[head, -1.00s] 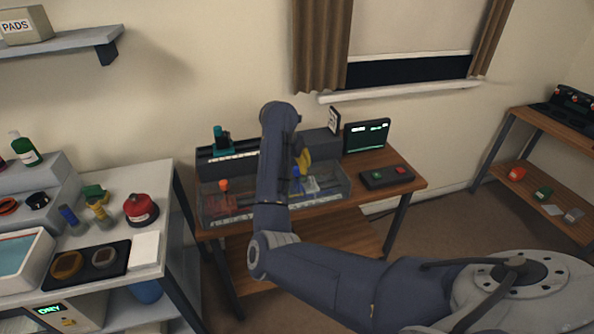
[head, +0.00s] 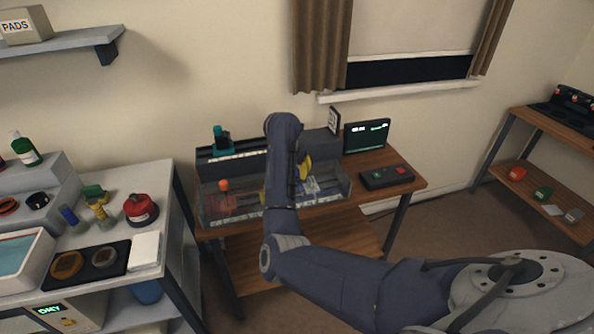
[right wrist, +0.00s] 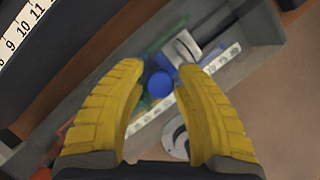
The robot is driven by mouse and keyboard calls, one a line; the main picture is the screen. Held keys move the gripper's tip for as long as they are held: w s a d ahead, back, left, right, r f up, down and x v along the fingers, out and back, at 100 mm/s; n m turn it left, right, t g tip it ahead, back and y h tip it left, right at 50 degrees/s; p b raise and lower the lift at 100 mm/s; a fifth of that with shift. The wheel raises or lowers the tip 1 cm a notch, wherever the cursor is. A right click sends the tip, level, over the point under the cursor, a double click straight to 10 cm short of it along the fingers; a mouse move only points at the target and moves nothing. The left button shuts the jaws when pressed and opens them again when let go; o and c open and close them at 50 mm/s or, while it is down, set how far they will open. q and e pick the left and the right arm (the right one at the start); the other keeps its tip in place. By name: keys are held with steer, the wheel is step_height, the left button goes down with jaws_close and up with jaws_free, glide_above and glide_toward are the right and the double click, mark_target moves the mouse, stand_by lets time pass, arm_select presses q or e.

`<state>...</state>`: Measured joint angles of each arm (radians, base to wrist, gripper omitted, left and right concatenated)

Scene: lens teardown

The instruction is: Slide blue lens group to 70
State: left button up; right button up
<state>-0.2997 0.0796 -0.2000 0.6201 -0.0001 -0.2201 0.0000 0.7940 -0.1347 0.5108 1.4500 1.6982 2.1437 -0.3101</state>
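The blue lens group shows in the right wrist view as a round blue knob (right wrist: 160,84) on a blue carriage in the grey trough. My right gripper (right wrist: 161,70) has two yellow fingers, one on each side of the knob. The fingers are apart, with narrow gaps to the knob, and hold nothing that I can see. In the head view my right arm hides most of the gripper; a yellow finger (head: 304,168) shows beside it over the bench. A number scale (right wrist: 25,27) reads 9, 10, 11 in the wrist view; no 70 is legible. My left gripper is not in view.
The clear-fronted bench (head: 228,204) also holds a red carriage with an orange knob (head: 224,185) to the left. A teal-topped item (head: 221,138) stands behind. A monitor (head: 366,137) and button box (head: 386,176) are to the right.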

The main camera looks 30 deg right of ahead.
mark_target(322, 170)
jaws_close()
steer(key=d, duration=0.3)
steer(key=s+d, duration=0.1)
steer(key=d, duration=0.1)
steer(key=s+d, duration=0.1)
steer(key=d, duration=0.2)
steer(key=shift+s+d+r, duration=0.15)
steer(key=shift+s+d, duration=0.05)
steer(key=shift+d, duration=0.1)
steer(key=shift+o, duration=0.4)
jaws_free()
steer(key=shift+d, duration=0.15)
steer(key=o, duration=0.3)
steer(key=shift+o, duration=0.2)
steer(key=shift+a, duration=0.2)
